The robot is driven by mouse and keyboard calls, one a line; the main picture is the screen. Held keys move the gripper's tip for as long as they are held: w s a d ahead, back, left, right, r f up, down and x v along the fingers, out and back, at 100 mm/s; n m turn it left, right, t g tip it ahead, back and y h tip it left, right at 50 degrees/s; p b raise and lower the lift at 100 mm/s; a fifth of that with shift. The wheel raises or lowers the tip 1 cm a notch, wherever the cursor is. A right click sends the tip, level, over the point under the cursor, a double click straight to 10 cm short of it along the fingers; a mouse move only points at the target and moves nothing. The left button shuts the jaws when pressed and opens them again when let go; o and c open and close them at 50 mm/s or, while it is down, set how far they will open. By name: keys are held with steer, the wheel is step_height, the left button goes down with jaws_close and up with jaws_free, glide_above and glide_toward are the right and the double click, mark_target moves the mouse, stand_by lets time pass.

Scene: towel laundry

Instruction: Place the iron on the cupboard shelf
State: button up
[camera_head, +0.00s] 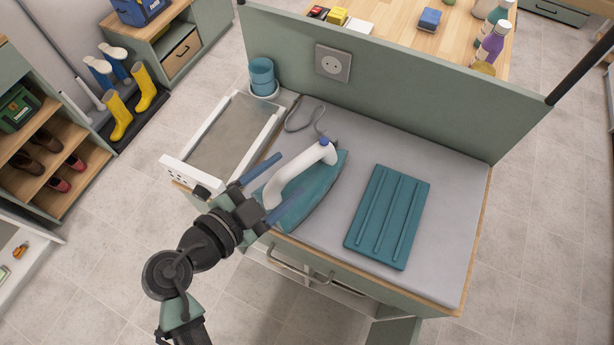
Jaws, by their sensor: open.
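The iron (326,186) rests on the grey padded top (445,200) of the counter. It has a teal body, a white arched handle and a blue knob, and a grey cord trails behind it. My gripper (277,187) is open, with its two blue fingers spread on either side of the rear of the white handle; whether they touch it cannot be told. The cupboard under the counter shows only in part at the front edge. A green panel (394,331), which looks like an open door, sticks out below. The shelf inside is mostly hidden by the counter top.
A teal ribbed board (388,217) lies right of the iron. A white-framed tray (232,137) and blue cups (262,76) stand to the left. A green panel with a socket (333,64) rises behind. A front handle (300,265) protrudes below the counter edge.

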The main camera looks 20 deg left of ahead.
mark_target(310, 154)
steer(key=shift+f+p+x, duration=0.1)
steer(key=shift+p+x, duration=0.65)
steer(key=shift+x, duration=1.3)
steer(key=shift+f+p+x, duration=0.15)
steer(key=shift+p+x, duration=0.6)
steer(key=shift+x, duration=1.3)
steer(key=shift+s+a, duration=0.1)
steer(key=shift+a, duration=0.05)
jaws_close()
steer(key=shift+r, duration=0.25)
